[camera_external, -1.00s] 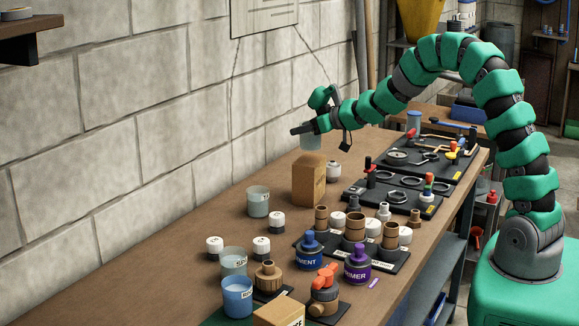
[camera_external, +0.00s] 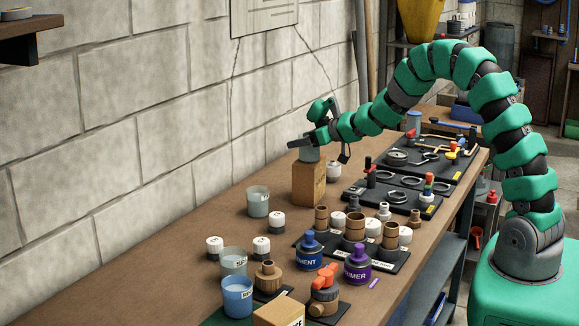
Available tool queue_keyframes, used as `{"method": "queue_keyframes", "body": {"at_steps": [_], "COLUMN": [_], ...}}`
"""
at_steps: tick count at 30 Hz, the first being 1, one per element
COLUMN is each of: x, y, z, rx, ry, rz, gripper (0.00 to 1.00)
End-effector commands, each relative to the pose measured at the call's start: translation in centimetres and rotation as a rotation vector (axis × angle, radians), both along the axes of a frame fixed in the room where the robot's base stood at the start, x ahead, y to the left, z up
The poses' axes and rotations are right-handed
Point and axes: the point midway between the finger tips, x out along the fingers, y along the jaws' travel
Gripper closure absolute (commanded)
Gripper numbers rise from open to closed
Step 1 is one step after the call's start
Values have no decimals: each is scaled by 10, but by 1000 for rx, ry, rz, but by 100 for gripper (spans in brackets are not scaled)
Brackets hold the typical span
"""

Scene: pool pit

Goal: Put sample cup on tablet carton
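The tablet carton (camera_external: 308,186) is a brown box standing upright on the bench near the wall. The sample cup (camera_external: 309,155) is a small greyish translucent cup at the top of the carton. My gripper (camera_external: 300,143) reaches in from the right, with its fingers at the cup's upper part and hiding its rim. The cup's bottom appears to meet the carton's top face. The fingers appear closed around the cup, though the far finger is hard to make out.
A white-capped jar (camera_external: 333,170) stands just right of the carton. A similar cup (camera_external: 258,201) stands to its front left. Black trays with tools (camera_external: 392,196) lie to the right. Bottles and fittings (camera_external: 354,229) crowd the bench in front.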

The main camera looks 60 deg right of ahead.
Motion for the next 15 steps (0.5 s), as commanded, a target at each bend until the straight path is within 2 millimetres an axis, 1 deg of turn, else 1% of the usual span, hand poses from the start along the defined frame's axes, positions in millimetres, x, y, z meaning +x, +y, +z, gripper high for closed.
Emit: {"method": "queue_keyframes", "body": {"at_steps": [4, 7, 11, 15], "x": [0, -6, -19, -37], "y": [0, 0, -1, -1], "z": [3, 4, 9, 19], "rx": [0, 1, 1, 0], "ry": [0, 1, 0, -3], "rz": [0, -1, -1, -2], "gripper": [23, 23, 23, 23]}}
